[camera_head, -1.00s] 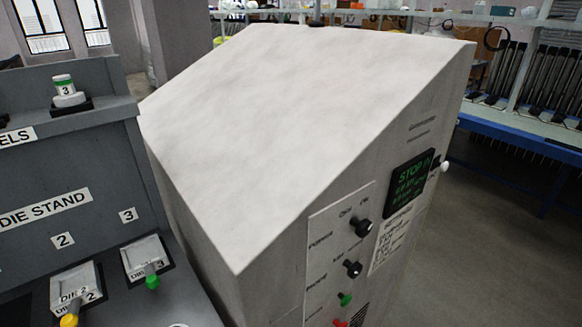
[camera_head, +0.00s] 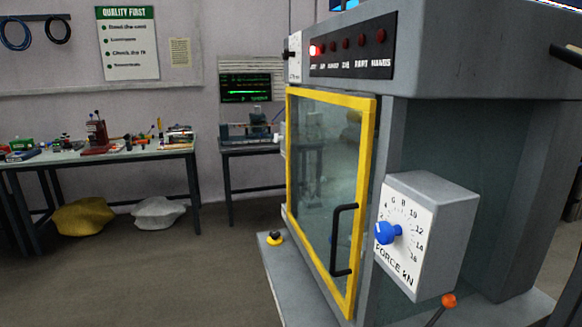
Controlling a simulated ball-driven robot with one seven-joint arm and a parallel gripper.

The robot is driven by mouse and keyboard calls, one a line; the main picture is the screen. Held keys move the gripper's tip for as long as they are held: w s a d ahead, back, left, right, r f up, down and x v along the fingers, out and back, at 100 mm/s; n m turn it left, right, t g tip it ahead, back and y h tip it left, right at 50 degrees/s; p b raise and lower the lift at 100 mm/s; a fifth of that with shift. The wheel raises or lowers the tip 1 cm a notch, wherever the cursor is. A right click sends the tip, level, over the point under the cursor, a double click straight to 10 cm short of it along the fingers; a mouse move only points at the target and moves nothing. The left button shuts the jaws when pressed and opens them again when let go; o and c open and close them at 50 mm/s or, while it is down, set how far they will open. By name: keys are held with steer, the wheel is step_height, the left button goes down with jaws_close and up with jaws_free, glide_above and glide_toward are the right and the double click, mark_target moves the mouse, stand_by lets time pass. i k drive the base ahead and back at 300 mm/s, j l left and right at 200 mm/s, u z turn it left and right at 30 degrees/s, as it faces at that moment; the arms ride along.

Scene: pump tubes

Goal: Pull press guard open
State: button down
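The press (camera_head: 480,50) stands at the right in the head view. Its guard (camera_head: 368,190) is a clear panel in a yellow frame, and it looks closed or nearly closed against the front of the press. A black vertical bar handle (camera_head: 335,243) sits on the guard's lower right side. Inside the guard the view is dim, and the details behind the panel are hard to make out. My gripper is not in view.
A force dial box (camera_head: 425,235) with a blue knob juts out right of the guard. An orange-tipped lever (camera_head: 449,300) stands below it. A workbench (camera_head: 90,156) with tools is at the left wall. The floor (camera_head: 170,265) between is open.

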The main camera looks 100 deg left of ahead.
mark_target(369, 107)
steer(key=u, duration=2.35)
